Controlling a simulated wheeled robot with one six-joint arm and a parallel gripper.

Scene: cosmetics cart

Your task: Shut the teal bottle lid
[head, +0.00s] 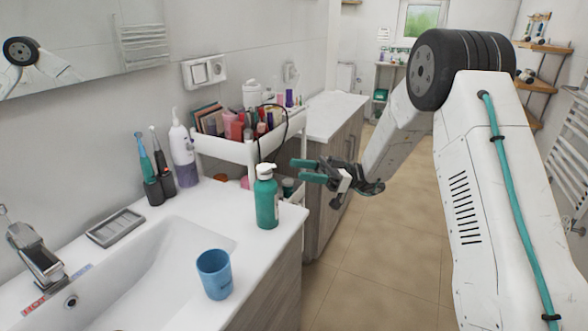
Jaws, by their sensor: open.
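The teal bottle (266,204) stands upright on the white counter near its right front edge. Its white top (265,170) sits on the neck; I cannot tell from this view whether the lid is open or shut. My gripper (303,171) is just right of the bottle, about level with its white top. Its two teal-padded fingers are apart with nothing between them, and they point left towards the bottle. A gap shows between the fingers and the bottle.
A blue cup (214,275) stands in front of the bottle, by the sink basin (140,277). Behind the bottle is a white cart (238,150) full of cosmetics. Toothbrushes (146,160) and a dispenser (181,150) stand at the wall. The floor on the right is clear.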

